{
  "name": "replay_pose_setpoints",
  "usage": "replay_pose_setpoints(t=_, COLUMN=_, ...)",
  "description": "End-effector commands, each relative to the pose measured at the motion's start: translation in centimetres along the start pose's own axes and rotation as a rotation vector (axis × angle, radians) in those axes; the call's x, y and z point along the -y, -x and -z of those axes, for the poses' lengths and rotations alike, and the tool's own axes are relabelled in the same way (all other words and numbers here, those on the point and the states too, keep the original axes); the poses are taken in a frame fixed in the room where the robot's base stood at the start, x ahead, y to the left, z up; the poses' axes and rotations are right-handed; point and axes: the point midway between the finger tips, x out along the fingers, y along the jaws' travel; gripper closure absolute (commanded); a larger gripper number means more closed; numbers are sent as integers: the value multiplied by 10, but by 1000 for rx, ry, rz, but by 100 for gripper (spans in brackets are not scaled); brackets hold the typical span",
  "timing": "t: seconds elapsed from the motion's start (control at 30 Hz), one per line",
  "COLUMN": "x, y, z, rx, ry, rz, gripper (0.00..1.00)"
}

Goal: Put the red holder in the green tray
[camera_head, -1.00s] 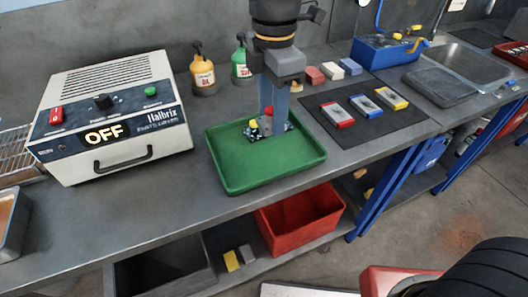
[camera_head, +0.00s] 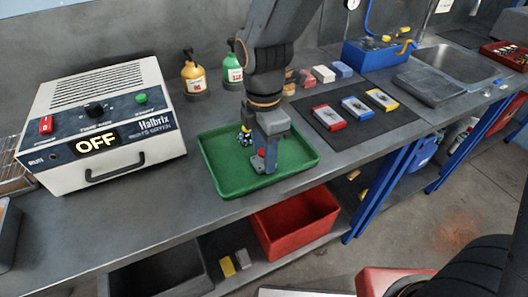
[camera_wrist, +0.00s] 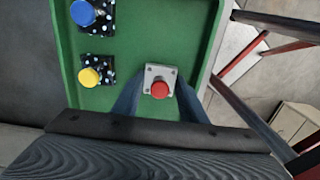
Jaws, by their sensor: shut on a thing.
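The red holder (camera_wrist: 160,88), a round red knob on a light grey square plate, is between the fingers of my gripper in the wrist view. My gripper (camera_head: 262,164) is shut on it and points down inside the green tray (camera_head: 222,188), toward its front. The holder is mostly hidden in the head view; I cannot tell whether its plate touches the tray floor. In the wrist view, a blue holder (camera_wrist: 82,12) and a yellow holder (camera_wrist: 88,77) stand apart from it on dark speckled plates in the tray.
A white oven-like device (camera_head: 105,120) reading OFF stands left. Yellow (camera_head: 195,74) and green (camera_head: 233,70) bottles stand behind the tray. A dark mat (camera_head: 365,135) with red, blue and yellow blocks lies right. The tray's left and front floor is clear.

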Motion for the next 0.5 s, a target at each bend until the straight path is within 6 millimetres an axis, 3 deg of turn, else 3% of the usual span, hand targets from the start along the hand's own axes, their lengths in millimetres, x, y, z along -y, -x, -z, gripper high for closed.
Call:
replay_pose_setpoints(t=0.4, x=0, y=-5, z=0, rx=0, ry=0, rz=-1, gripper=98)
replay_pose_setpoints(t=0.43, x=0, y=-5, z=0, rx=0, ry=0, rz=-1, gripper=56)
replay_pose_setpoints(t=0.5, x=0, y=-4, z=0, rx=0, ry=0, rz=-1, gripper=44)
